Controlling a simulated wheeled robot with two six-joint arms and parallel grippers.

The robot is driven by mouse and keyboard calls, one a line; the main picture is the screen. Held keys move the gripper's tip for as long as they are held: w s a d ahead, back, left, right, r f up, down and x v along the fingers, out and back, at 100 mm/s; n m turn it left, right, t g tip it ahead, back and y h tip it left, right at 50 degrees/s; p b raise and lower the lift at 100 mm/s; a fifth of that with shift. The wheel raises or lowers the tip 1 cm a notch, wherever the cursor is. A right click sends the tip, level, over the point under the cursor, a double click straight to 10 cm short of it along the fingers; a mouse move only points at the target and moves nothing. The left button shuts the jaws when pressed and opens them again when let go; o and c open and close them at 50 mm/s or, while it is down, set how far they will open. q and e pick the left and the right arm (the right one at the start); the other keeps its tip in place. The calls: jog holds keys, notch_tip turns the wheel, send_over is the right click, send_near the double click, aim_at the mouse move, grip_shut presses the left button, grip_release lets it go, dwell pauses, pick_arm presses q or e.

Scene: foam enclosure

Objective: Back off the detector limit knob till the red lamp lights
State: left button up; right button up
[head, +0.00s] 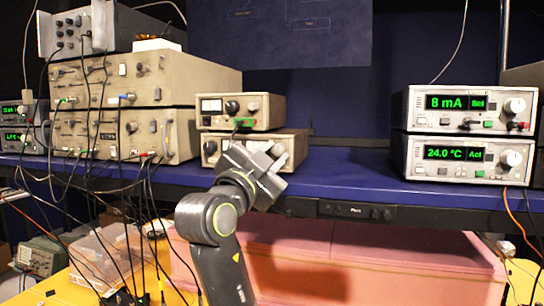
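Two small beige units are stacked on the blue shelf in the middle of the head view. The upper unit (275,106) has a small meter, a dark knob (232,107) and a green connector. The lower unit (290,151) has a dark knob (210,147) at its left; my gripper hides much of its front. I cannot read which knob is the detector limit knob, and I see no lit red lamp. My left gripper is out of view.
Large beige units (200,75) with many hanging cables stand at the left. Two white controllers at the right show green readouts, 8 mA (457,102) and 24.0 °C (453,153). Bare blue shelf (350,165) lies between. Pink foam (370,262) is below the shelf.

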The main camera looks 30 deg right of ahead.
grip_shut()
jog(key=shift+f+n+t+b, duration=0.1)
jog(key=shift+n+t+b, duration=0.4)
jog(key=shift+n+b, duration=0.25)
jog(key=shift+n+t, duration=0.3)
jog(key=shift+n, duration=0.55)
jog(key=o, duration=0.6)
grip_release()
jog(key=shift+s, duration=0.1)
jog(key=b+v, duration=1.2)
jog(key=v, duration=0.5)
